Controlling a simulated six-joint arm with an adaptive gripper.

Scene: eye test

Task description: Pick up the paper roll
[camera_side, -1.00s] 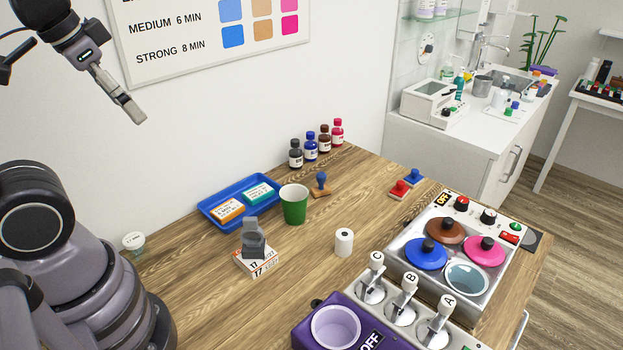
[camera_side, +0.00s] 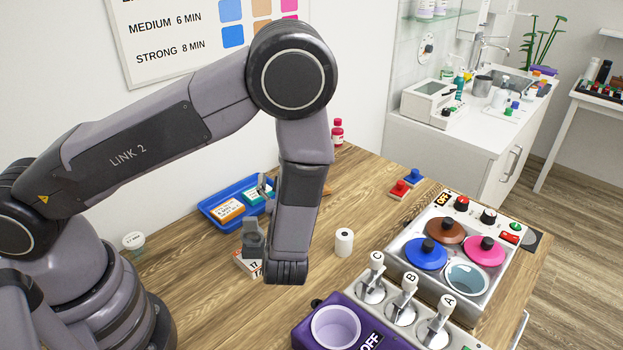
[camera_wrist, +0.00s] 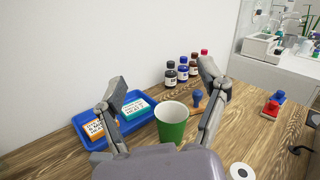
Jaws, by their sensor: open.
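The paper roll (camera_side: 344,242) is a small white upright cylinder with a dark core hole, standing on the wooden table. It also shows at the bottom right edge of the wrist view (camera_wrist: 241,172), partly cut off. My gripper (camera_wrist: 162,85) is open, with its two grey fingers spread wide and nothing held. In the wrist view the roll lies right of and below the fingers, outside the gap between them. In the side view my arm hides most of the gripper; only a grey finger part shows near the blue tray.
A green cup (camera_wrist: 172,122) stands in front of the fingers. The blue tray (camera_wrist: 83,136) holds two boxes. Several bottles (camera_wrist: 183,70) stand by the wall. A wooden stamp (camera_wrist: 197,99), a purple heater (camera_side: 308,335) and a pot station (camera_side: 480,283) are nearby.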

